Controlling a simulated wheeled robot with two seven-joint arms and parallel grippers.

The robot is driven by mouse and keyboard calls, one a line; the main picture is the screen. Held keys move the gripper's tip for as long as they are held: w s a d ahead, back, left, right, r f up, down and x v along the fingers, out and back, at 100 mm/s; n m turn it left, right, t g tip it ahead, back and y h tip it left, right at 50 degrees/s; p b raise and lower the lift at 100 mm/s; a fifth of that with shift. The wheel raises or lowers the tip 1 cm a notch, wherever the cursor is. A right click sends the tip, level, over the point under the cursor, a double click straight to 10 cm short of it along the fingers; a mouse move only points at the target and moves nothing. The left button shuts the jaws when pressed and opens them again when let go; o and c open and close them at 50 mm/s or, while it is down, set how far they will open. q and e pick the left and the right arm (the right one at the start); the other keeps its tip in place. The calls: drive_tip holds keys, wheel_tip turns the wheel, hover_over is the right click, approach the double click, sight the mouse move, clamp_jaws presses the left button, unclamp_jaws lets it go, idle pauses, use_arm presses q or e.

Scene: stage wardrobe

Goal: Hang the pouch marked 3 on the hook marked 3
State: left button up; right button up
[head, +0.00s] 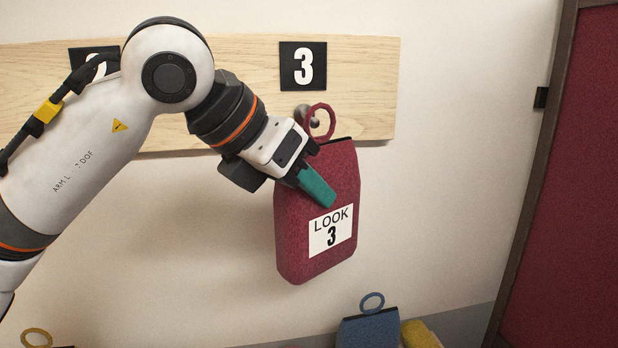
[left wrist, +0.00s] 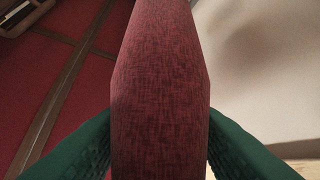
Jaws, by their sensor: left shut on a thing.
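The dark red pouch (head: 318,235) has a white label reading "LOOK 3" and a red ring (head: 331,124) at its top. My left gripper (head: 318,188) is shut on the pouch near its upper part and holds it slightly tilted in front of the wall. In the left wrist view the pouch (left wrist: 160,90) sits between the two green fingers. The hook (head: 314,122) below the black plate marked 3 (head: 303,66) shows through the ring's opening. I cannot tell whether the ring is around the hook or only in front of it. My right gripper is out of view.
The wooden board (head: 365,85) runs along the wall. My left arm partly covers another black number plate (head: 91,55). A blue pouch (head: 369,328) and a yellow item (head: 421,335) are below. A dark red panel (head: 570,180) stands at right.

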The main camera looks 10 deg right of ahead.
use_arm(q)
drive_tip(key=w+f+p, duration=0.1)
drive_tip(key=w, duration=0.5)
drive_tip(key=shift+w+f+p, duration=0.15)
drive_tip(key=shift+f+p, duration=0.05)
drive_tip(key=shift+p, duration=0.15)
idle(0.4)
idle(0.5)
drive_tip(key=o, duration=1.2)
drive_tip(key=shift+c, duration=0.2)
